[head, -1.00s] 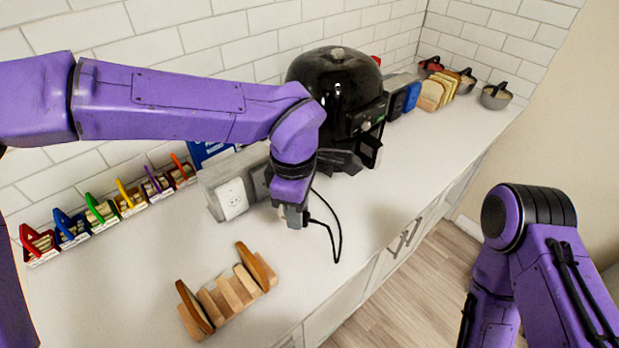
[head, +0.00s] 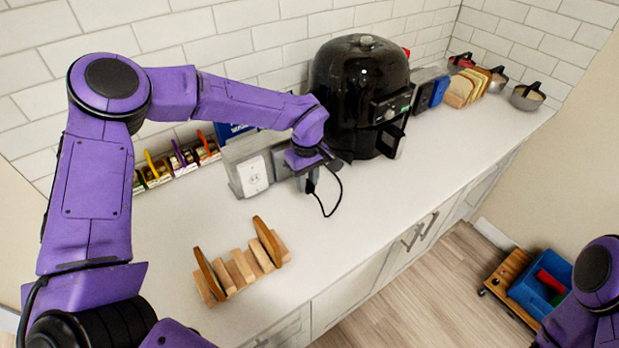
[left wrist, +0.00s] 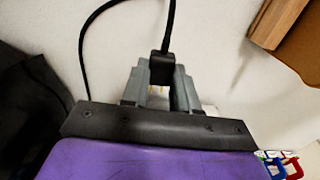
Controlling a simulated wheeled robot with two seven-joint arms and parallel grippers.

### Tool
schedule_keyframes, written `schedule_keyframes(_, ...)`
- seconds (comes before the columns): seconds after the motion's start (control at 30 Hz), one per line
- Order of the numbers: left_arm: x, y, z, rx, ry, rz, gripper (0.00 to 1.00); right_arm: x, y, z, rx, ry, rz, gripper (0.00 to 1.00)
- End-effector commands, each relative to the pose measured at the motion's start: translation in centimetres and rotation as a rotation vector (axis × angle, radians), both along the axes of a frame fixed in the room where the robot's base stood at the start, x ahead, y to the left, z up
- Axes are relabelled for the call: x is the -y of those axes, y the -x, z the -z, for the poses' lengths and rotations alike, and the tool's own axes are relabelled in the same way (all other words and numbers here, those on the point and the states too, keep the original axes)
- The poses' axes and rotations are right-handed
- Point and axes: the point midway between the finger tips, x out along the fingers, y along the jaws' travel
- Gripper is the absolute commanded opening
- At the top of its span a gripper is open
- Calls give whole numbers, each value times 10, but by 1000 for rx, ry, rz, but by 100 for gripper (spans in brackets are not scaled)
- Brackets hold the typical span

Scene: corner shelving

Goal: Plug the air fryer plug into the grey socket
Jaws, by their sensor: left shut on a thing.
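My left gripper (head: 307,184) is shut on the black air fryer plug (left wrist: 162,67), in front of the socket box's right end, close to the grey socket. In the left wrist view its grey fingers (left wrist: 161,90) close around the plug, and the cord runs up from it. The grey socket (head: 281,160) is beside a white socket (head: 251,174) on a light grey box (head: 232,155); my gripper partly covers it. I cannot tell whether the plug touches it. The black air fryer (head: 358,85) stands behind and to the right. My right gripper is out of view.
A wooden rack (head: 243,272) stands on the counter in front of the sockets. Small coloured caddies (head: 180,162) line the wall at left. Bread slices (head: 468,88) and pots (head: 527,97) are far right. The counter front right of the cord is clear.

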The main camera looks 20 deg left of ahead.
Motion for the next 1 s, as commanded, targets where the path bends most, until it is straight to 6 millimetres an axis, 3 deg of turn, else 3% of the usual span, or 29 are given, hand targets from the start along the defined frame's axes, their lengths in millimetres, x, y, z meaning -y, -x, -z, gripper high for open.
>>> schedule_keyframes(0.4,-40,-23,-2,1,1,-5,0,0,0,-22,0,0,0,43)
schedule_keyframes(1.0,-47,-27,-1,1,1,-4,0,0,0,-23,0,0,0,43)
